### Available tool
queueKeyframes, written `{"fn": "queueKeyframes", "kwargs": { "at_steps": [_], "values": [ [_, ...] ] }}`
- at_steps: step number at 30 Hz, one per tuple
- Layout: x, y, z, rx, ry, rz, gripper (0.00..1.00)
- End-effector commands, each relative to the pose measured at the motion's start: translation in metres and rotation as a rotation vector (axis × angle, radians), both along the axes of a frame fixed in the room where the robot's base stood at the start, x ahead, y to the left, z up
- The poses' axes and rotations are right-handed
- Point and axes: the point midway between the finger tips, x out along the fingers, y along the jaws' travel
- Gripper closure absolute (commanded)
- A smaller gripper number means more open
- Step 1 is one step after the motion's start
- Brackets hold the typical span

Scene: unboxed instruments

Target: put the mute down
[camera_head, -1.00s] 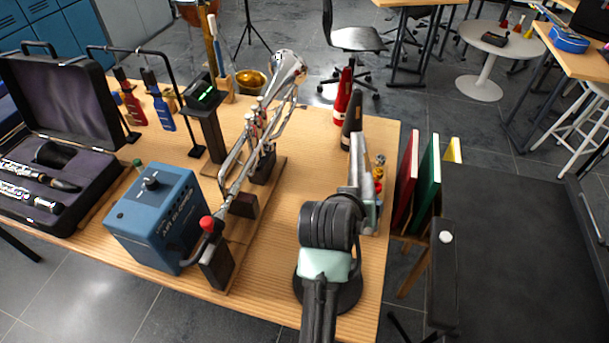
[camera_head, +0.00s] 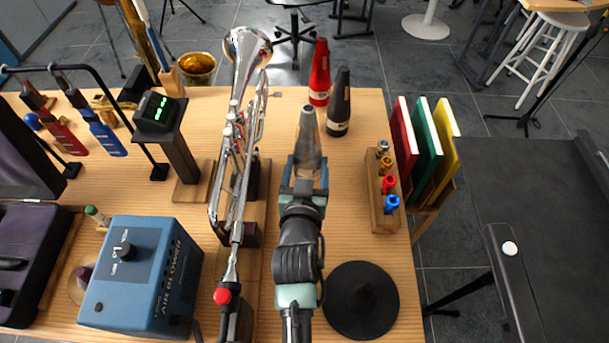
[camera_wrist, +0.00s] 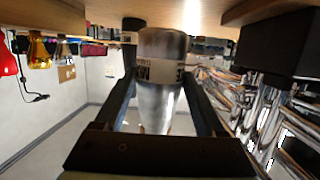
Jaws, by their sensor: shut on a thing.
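The silver-grey mute (camera_head: 307,142) is upright between the fingers of my gripper (camera_head: 306,178), narrow end up. My gripper is shut on it. The wrist view is upside down and shows the mute (camera_wrist: 161,85) with its pale label band between both fingers. Its wide end is close to the wooden tabletop (camera_head: 350,230); I cannot tell whether it touches. A red mute (camera_head: 319,75) and a black mute (camera_head: 339,105) stand upright behind it, apart from it.
The trumpet (camera_head: 237,150) on its stand is close on the left. A wooden rack (camera_head: 383,205) of small coloured parts is on the right. A black round disc (camera_head: 361,300) lies at the front right. The blue air blower (camera_head: 142,280) stands front left. Some tabletop around the mute is bare.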

Motion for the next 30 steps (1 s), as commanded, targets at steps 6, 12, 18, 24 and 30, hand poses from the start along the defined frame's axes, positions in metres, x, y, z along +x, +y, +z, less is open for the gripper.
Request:
{"fn": "queueKeyframes", "kwargs": {
  "at_steps": [6,12,18,24,30],
  "values": [
    [0.000,0.000,-0.022,-0.001,0.000,0.000,0.97],
    [0.001,0.001,-0.040,-0.001,-0.002,0.002,0.97],
    [0.001,0.001,-0.040,-0.001,-0.002,0.002,0.97],
    [0.000,0.001,-0.042,-0.001,0.000,0.001,0.12],
    [0.000,0.001,-0.043,-0.001,0.001,0.001,0.00]
  ]
}}
